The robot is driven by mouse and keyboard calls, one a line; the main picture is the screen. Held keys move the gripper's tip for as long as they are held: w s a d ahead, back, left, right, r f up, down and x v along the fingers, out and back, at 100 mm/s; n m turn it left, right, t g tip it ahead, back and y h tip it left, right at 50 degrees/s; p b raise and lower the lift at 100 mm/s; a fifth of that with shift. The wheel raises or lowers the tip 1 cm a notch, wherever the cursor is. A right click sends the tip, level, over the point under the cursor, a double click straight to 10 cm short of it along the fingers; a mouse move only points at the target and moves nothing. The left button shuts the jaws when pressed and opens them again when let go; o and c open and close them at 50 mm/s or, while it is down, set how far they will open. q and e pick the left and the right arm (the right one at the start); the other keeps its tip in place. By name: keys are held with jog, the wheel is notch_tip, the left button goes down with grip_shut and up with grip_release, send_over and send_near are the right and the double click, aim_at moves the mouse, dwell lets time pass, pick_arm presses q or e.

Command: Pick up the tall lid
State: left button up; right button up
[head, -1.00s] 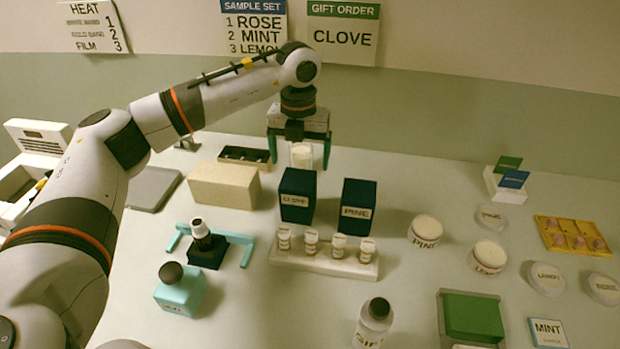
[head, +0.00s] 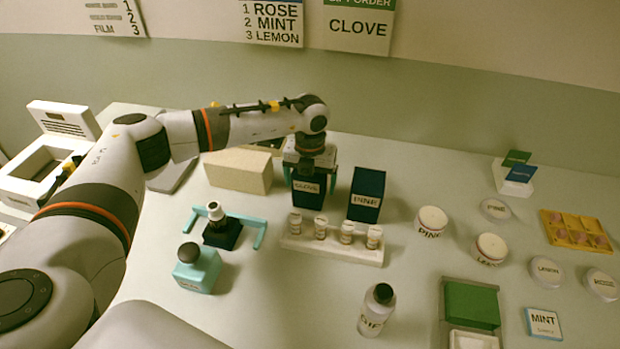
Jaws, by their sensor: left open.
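Two tall dark blue boxes stand side by side, one marked CLOVE (head: 308,195) and one marked PINE (head: 366,196). No part is marked as the tall lid; the tall blue covers look the likeliest match. My left gripper (head: 311,178) points down at the CLOVE box, its teal fingers open at either side of the box's upper part. The gripper hides the top of that box, and I cannot tell whether the fingers touch it. My right gripper is not in view.
A white rack of small bottles (head: 333,247) stands just in front of the boxes. A beige block (head: 239,171) is to the left. White jars (head: 431,221) stand to the right.

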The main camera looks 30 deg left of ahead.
pick_arm(q)
jog(key=shift+c, duration=0.2)
jog(key=c, duration=1)
